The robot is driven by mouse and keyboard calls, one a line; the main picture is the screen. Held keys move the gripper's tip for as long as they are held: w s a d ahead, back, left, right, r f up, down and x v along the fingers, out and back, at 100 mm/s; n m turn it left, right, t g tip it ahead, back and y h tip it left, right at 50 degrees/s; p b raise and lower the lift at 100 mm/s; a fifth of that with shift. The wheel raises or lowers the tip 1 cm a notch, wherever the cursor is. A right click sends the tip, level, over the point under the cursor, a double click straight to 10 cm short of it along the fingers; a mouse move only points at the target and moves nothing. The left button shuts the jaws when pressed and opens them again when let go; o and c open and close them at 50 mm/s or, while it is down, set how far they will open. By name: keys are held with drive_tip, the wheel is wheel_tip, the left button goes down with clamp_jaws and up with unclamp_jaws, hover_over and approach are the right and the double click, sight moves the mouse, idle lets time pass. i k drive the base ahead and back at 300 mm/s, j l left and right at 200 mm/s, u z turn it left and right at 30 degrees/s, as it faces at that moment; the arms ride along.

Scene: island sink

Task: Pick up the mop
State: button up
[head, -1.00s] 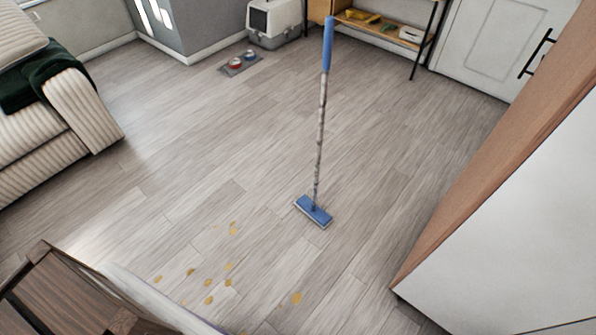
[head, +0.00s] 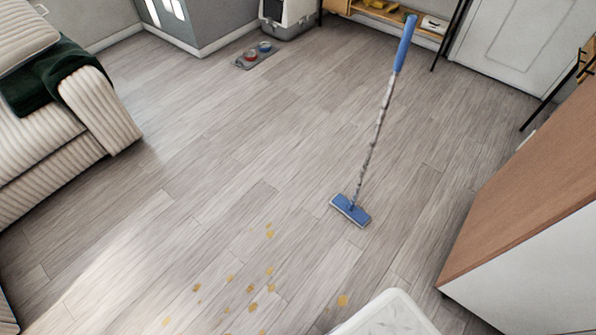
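The mop (head: 376,137) stands upright on the wooden floor, right of the middle in the head view. It has a blue grip at the top, a thin grey patterned pole and a flat blue head (head: 350,210) resting on the floor. It leans slightly to the right in the picture. Nothing touches it or hides it. My gripper is not in view.
Yellow stains (head: 252,290) lie on the floor in front of the mop. A ribbed sofa (head: 60,140) is at left, a wood-topped cabinet (head: 530,200) at right. A pet bowl tray (head: 256,56), carrier (head: 287,18) and shelf (head: 400,24) stand behind. Floor around the mop is clear.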

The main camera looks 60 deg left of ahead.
sight(348, 207)
drive_tip(key=u, duration=2.05)
drive_tip(key=k+l+u, duration=0.1)
drive_tip(key=u, duration=0.2)
drive_tip(key=k+u, duration=0.1)
drive_tip(key=u, duration=0.2)
drive_tip(key=k+l, duration=0.15)
drive_tip(key=k, duration=0.25)
drive_tip(key=k+l, duration=0.2)
drive_tip(key=k, duration=0.2)
drive_tip(key=k+l, duration=0.15)
drive_tip(key=k, duration=0.25)
drive_tip(key=k+l, duration=0.2)
drive_tip(key=k, duration=0.2)
drive_tip(key=i+z, duration=0.15)
drive_tip(key=z, duration=0.6)
drive_tip(key=i+j+z, duration=0.2)
drive_tip(key=i, duration=0.2)
drive_tip(key=i+j+z, duration=0.25)
drive_tip(key=i, duration=0.2)
drive_tip(key=i+j+z, duration=0.2)
drive_tip(key=i, duration=0.2)
